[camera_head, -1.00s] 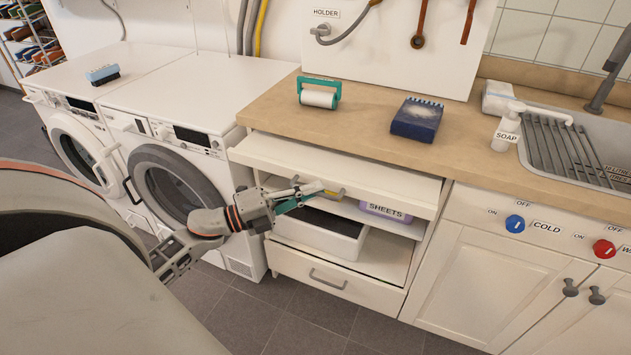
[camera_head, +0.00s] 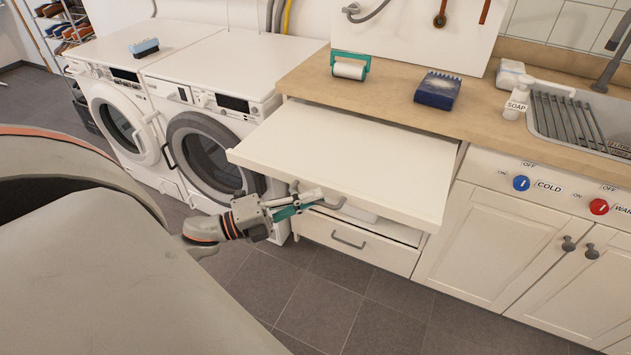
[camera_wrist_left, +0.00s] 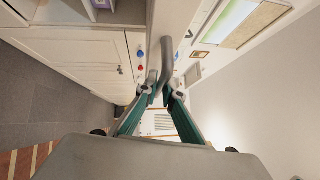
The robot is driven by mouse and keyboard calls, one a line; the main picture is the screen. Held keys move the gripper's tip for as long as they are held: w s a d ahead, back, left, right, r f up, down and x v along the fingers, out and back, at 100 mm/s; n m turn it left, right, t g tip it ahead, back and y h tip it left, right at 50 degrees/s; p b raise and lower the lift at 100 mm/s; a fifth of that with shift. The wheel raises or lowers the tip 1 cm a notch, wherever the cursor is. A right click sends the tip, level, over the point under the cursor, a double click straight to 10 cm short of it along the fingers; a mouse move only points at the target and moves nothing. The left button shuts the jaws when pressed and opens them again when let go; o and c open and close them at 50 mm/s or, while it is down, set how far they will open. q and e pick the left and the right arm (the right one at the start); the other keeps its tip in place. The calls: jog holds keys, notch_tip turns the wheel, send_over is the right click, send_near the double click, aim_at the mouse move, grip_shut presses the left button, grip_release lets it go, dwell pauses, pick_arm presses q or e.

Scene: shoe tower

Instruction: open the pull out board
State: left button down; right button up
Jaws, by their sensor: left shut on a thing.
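The white pull-out board (camera_head: 350,155) sticks out from under the wooden counter in the head view, well extended toward me. Its grey handle (camera_head: 330,204) is on the front edge. My left gripper (camera_head: 312,197) is at that front edge, shut on the handle. In the left wrist view the teal fingers of my left gripper (camera_wrist_left: 167,92) close around the grey handle (camera_wrist_left: 167,62). The board hides most of the shelf below it. My right gripper is not in view.
A closed drawer (camera_head: 349,242) sits below the board. Washing machines (camera_head: 215,125) stand to the left. The floor in front is clear.

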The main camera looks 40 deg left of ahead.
pick_arm(q)
jog(key=shift+s+d, duration=0.15)
jog(key=shift+s, duration=0.4)
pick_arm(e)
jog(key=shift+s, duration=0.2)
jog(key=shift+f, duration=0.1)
pick_arm(q)
jog(key=c, duration=2.4)
grip_release()
jog(key=shift+c, duration=0.2)
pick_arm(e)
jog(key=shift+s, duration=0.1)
pick_arm(q)
jog(key=v, duration=1.2)
jog(key=shift+f, duration=0.1)
